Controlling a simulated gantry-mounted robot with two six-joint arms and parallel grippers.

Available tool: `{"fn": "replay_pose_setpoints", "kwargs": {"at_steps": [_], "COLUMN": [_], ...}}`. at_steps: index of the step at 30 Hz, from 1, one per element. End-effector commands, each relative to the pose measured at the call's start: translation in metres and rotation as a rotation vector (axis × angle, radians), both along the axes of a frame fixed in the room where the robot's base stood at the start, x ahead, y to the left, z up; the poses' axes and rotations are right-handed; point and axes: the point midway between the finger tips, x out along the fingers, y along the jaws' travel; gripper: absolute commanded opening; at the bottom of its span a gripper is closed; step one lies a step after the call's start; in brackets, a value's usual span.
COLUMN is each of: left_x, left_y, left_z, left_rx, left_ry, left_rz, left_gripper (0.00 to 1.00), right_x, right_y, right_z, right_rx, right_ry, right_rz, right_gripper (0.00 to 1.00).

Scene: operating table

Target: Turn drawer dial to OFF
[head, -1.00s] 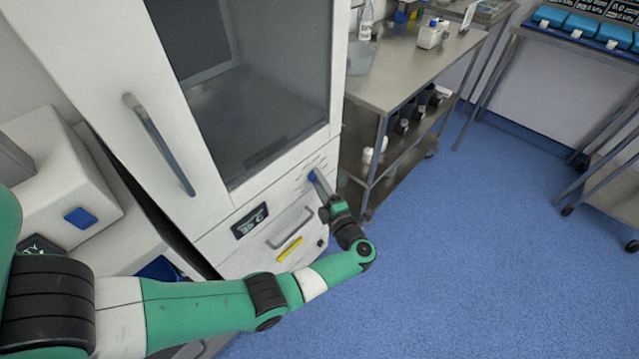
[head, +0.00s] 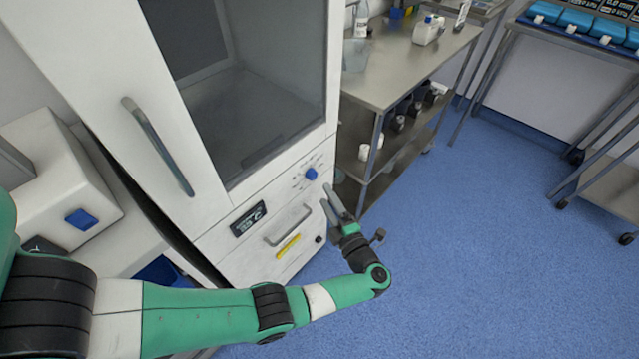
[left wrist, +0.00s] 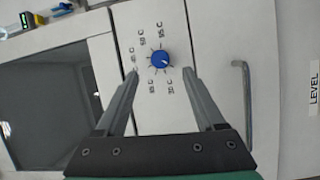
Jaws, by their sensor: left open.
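The blue drawer dial (head: 311,174) is on the front panel of the white cabinet, just below the glass door. My right gripper is not in view.
A door handle (head: 158,146) sticks out at the left. A steel trolley (head: 400,75) stands right of the cabinet. The blue floor (head: 470,250) is open at the right.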

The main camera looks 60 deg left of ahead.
Motion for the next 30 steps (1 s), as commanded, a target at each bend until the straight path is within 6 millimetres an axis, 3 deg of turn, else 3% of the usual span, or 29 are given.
{"fn": "replay_pose_setpoints", "kwargs": {"at_steps": [3,9,26,29,30], "left_x": [0.001,0.0,0.0,0.0,0.001], "left_y": [-0.026,-0.044,-0.045,-0.042,-0.04], "left_z": [-0.001,-0.001,0.0,0.014,0.028], "left_rx": [0.0,0.0,0.0,0.0,-0.002], "left_ry": [0.001,-0.001,0.0,-0.003,-0.011], "left_rz": [-0.004,0.0,0.001,0.007,0.013], "left_gripper": [0.71,0.71,0.71,0.71,0.71], "right_x": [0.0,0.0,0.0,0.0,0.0], "right_y": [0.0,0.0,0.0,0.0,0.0], "right_z": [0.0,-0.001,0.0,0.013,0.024], "right_rx": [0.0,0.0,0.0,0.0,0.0], "right_ry": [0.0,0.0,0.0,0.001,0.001], "right_rz": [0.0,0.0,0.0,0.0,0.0], "right_gripper": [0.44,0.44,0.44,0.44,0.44]}}
